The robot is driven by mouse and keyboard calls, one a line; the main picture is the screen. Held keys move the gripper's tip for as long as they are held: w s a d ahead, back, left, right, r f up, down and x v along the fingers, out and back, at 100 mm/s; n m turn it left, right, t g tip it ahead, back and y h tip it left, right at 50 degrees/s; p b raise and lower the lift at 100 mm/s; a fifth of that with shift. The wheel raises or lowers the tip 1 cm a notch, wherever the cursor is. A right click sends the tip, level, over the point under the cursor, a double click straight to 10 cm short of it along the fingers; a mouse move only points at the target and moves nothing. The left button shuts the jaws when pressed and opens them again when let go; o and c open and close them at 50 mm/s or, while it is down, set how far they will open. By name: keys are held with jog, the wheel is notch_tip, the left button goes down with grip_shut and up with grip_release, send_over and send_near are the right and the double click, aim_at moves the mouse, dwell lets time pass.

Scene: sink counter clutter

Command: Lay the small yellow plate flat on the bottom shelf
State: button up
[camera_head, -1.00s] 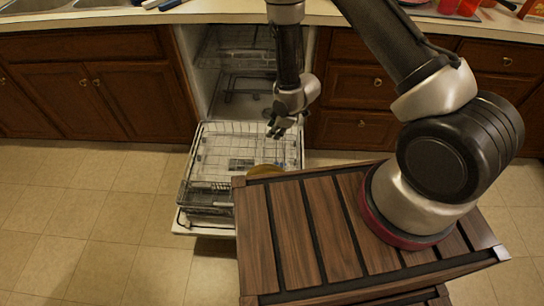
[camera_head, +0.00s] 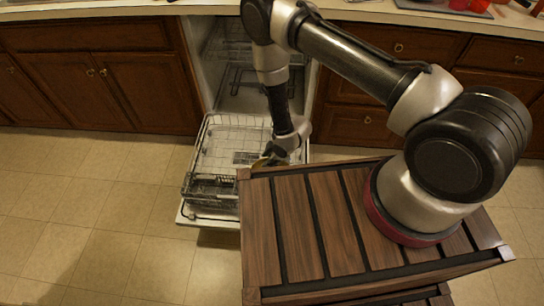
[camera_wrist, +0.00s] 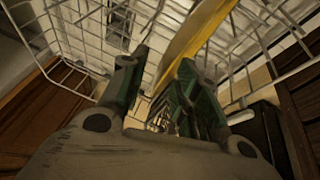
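The yellow plate (camera_wrist: 197,36) stands nearly edge-on in the wire lower rack (camera_head: 240,122) of the open dishwasher. In the head view only a small part of the plate (camera_head: 262,162) shows beside my gripper. My gripper (camera_head: 278,154) reaches down into the right front part of the rack. In the wrist view the fingers of my gripper (camera_wrist: 162,60) are apart, with the plate's edge between and beyond them. I cannot tell whether either finger touches it. No surface that I can surely call the bottom shelf shows.
A grey cutlery basket (camera_head: 212,188) sits at the rack's front left. The dishwasher door (camera_head: 190,216) is down. A wooden slatted top (camera_head: 290,235) under my arm stands close to the rack's right. Brown cabinets (camera_head: 125,90) flank the dishwasher. The tiled floor at left is clear.

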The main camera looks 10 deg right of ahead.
grip_shut()
jog(key=shift+r, duration=0.1)
jog(key=w+r, duration=0.2)
jog(key=r, duration=0.4)
jog(key=w+r, duration=0.2)
jog(key=r, duration=0.5)
jog(key=shift+w+d+r, duration=0.2)
jog(key=shift+w+d, duration=0.15)
jog(key=shift+d, duration=0.1)
dwell(0.7)
